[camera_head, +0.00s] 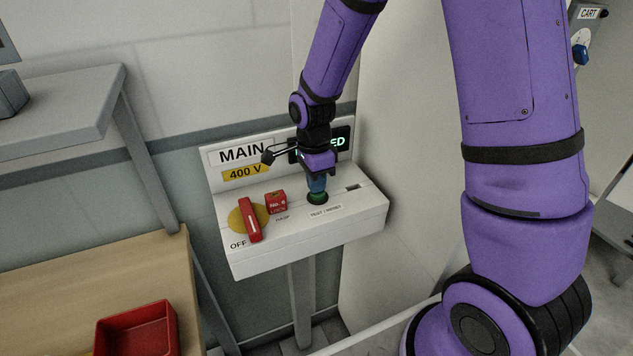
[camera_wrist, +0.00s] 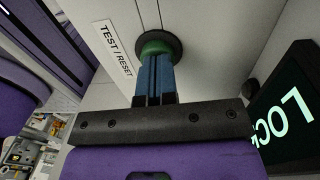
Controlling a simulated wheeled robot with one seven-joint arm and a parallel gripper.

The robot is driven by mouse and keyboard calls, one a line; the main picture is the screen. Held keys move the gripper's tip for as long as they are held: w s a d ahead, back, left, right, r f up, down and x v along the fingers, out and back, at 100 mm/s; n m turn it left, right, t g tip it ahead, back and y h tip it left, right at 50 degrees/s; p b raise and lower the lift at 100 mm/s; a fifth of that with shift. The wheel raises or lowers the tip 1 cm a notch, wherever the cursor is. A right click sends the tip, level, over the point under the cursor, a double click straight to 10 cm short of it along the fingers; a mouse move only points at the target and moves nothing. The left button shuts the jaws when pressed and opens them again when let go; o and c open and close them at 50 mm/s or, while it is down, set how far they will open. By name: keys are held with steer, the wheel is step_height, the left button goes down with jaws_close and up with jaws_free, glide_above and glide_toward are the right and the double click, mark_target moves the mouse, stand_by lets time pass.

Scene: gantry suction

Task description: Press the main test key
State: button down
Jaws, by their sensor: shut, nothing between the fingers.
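The main test key is a round green button (camera_head: 318,198) in a dark ring on the sloped white MAIN panel (camera_head: 355,214). Its label (camera_head: 325,211) reads TEST / RESET. In the wrist view the green button (camera_wrist: 157,47) shows just beyond my fingertips. My gripper (camera_head: 317,190) is shut and empty, pointing down onto the button. In the wrist view its blue fingers (camera_wrist: 155,75) overlap the green top and appear to touch it. The fingertips hide part of the button, so I cannot tell how far it is pressed.
A red rotary handle (camera_head: 250,219) on a yellow disc sits left of the button, by OFF. A red lock tag (camera_head: 276,202) is beside it. A lit display (camera_head: 338,142) is partly hidden by my gripper. A red bin (camera_head: 137,328) stands on a wooden bench at lower left.

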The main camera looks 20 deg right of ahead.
steer(key=shift+s+f, duration=0.15)
steer(key=shift+f, duration=0.45)
steer(key=shift+s+f, duration=0.15)
steer(key=shift+f, duration=0.45)
step_height(320, 180, up, 17)
steer(key=w, duration=0.2)
steer(key=s+d+r+n+t, duration=0.3)
steer(key=s+d+r+n, duration=0.2)
steer(key=s+r+n, duration=0.6)
steer(key=shift+s+t, duration=0.4)
steer(key=shift+s, duration=1)
